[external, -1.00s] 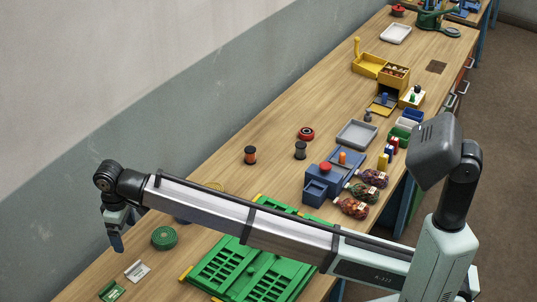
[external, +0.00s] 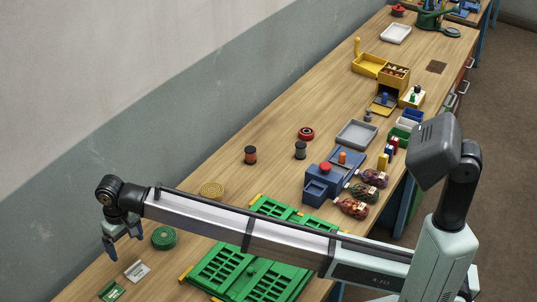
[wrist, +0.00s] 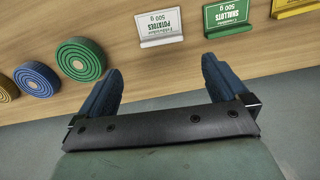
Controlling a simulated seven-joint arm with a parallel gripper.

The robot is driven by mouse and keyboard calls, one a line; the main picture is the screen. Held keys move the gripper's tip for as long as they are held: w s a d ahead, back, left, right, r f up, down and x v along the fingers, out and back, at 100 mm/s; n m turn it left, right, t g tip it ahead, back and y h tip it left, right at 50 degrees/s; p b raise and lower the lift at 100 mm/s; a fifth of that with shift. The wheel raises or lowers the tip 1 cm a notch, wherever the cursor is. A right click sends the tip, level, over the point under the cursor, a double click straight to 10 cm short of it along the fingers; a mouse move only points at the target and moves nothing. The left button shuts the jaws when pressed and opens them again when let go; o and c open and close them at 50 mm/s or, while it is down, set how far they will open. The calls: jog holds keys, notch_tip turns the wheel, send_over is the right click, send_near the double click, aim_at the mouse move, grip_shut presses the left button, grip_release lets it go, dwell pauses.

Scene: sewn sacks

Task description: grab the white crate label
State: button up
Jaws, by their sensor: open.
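The white crate label (external: 137,271) rests on the bench at the lower left in the external view. In the wrist view the white label (wrist: 158,25) reads "POTATOES 500 g" and has a pale foot along its lower edge. My gripper (external: 124,246) is open and empty, up and behind the label in the external view. In the wrist view my gripper's two blue fingers (wrist: 158,74) are spread wide, and the label shows beyond the gap between them, apart from both fingers.
A green label (wrist: 227,14) reading "SHALLOTS 500 g" stands beside the white one, with a yellow label (wrist: 292,6) further right. A green coil (external: 164,238) and a yellow coil (external: 211,190) lie nearby. A green crate (external: 235,270) lies to the right.

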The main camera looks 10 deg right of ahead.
aim_at(132, 266)
jog(key=shift+s+f, duration=0.2)
jog(key=shift+f, duration=4.05)
jog(key=shift+c, duration=0.4)
jog(key=c, duration=1)
jog(key=shift+o, duration=0.2)
